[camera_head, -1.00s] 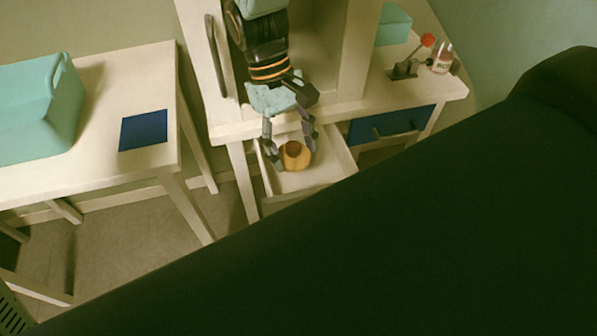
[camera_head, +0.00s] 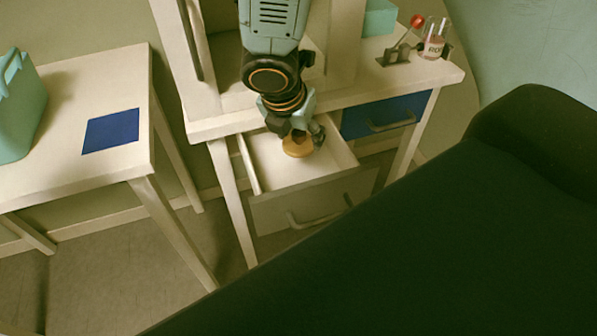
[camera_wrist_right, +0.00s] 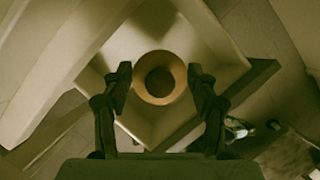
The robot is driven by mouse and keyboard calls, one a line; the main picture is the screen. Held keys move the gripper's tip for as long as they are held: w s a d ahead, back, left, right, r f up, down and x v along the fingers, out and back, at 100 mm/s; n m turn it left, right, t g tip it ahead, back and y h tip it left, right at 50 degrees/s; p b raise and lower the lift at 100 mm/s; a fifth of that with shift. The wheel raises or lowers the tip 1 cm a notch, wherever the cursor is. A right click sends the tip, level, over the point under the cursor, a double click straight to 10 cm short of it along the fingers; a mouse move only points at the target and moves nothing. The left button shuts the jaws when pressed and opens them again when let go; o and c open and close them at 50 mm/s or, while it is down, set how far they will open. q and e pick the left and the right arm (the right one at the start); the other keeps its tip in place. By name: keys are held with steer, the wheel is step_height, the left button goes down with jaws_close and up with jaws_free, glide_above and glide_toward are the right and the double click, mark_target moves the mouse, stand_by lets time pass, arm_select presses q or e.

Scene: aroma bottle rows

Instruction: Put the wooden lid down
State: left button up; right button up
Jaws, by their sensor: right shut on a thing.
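The wooden lid (camera_head: 298,149) is a round, tan piece with a dark centre. It is over or inside the open white drawer (camera_head: 257,165); I cannot tell whether it touches the drawer's floor. My right gripper (camera_head: 298,137) comes down from above and is shut on the lid, partly hiding it. In the right wrist view the lid (camera_wrist_right: 160,97) shows as a ring between the two dark fingers of my right gripper (camera_wrist_right: 160,76), with the drawer's pale inside around it. My left gripper is not in view.
A shut blue drawer (camera_head: 372,117) is beside the open one. A labelled bottle (camera_head: 433,48) and a small stand with a red ball (camera_head: 395,54) are on the tabletop at right. A left table has a blue square (camera_head: 111,131) and a teal bin (camera_head: 20,110).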

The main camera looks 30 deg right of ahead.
mark_target(297, 150)
steer(key=f+b, duration=0.3)
steer(key=f, duration=0.2)
steer(key=shift+d+f, duration=0.1)
steer(key=shift+d, duration=0.1)
steer(key=shift+a+f+b, duration=0.2)
steer(key=shift+f+b, duration=0.1)
steer(key=shift+b, duration=0.05)
step_height(297, 150, down, 3)
steer(key=shift+d+r+b, duration=0.1)
steer(key=shift+d+b, duration=0.05)
steer(key=shift+b, duration=1)
steer(key=shift+f, duration=0.3)
steer(key=shift+r, duration=0.1)
